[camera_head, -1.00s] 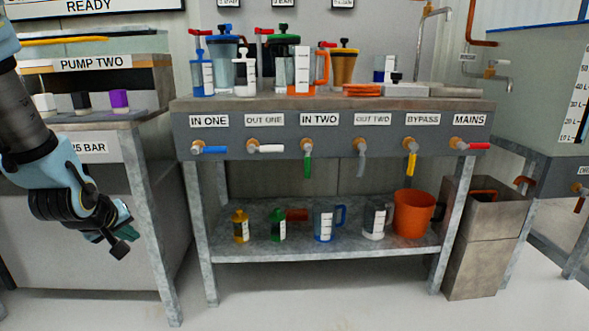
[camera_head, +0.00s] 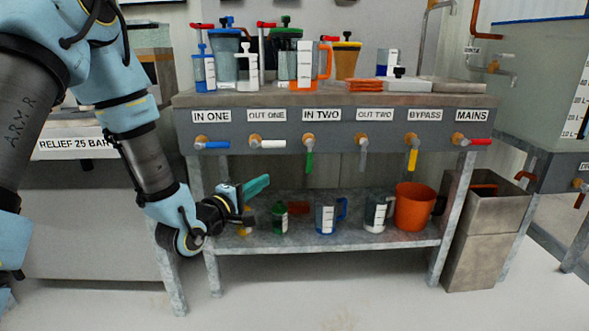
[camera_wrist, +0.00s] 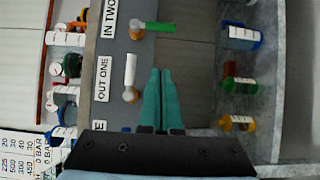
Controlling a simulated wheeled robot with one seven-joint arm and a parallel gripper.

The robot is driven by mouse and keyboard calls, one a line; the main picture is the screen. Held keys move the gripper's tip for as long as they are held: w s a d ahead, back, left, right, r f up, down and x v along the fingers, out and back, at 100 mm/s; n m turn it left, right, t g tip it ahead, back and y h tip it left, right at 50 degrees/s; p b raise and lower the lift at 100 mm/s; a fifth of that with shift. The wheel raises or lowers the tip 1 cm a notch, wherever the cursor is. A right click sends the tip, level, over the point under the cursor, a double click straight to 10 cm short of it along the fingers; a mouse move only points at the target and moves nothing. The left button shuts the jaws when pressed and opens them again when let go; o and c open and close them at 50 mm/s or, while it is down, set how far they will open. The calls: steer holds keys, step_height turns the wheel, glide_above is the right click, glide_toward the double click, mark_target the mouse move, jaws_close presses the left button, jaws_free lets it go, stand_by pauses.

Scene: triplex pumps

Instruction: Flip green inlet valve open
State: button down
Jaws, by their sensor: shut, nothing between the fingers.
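The green inlet valve handle (camera_head: 309,160) hangs straight down from its brass fitting under the IN TWO label (camera_head: 321,115). In the wrist view, which is turned sideways, the green handle (camera_wrist: 160,27) points right, away from the panel label. My gripper (camera_head: 256,186) has teal fingers pressed together and empty. It is left of and lower than the green handle, in front of the bench, not touching it. In the wrist view the shut fingertips (camera_wrist: 160,72) lie beside the white OUT ONE handle (camera_wrist: 130,70), apart from the green one.
The blue IN ONE handle (camera_head: 212,145) and white OUT ONE handle (camera_head: 268,144) point right. The grey OUT TWO handle (camera_head: 363,158) and yellow BYPASS handle (camera_head: 412,160) hang down. The red MAINS handle (camera_head: 479,142) points right. Jugs and an orange bucket (camera_head: 413,208) stand on the lower shelf.

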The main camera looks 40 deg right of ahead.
steer(key=b, duration=0.2)
glide_toward(309, 162)
steer(key=w+d, duration=0.2)
steer(key=w, duration=0.3)
steer(key=d, duration=0.1)
steer(key=s+d, duration=0.1)
steer(key=d, duration=0.2)
steer(key=shift+s+f+b, duration=0.25)
steer(key=shift+f+b, duration=0.05)
steer(key=shift+b, duration=0.1)
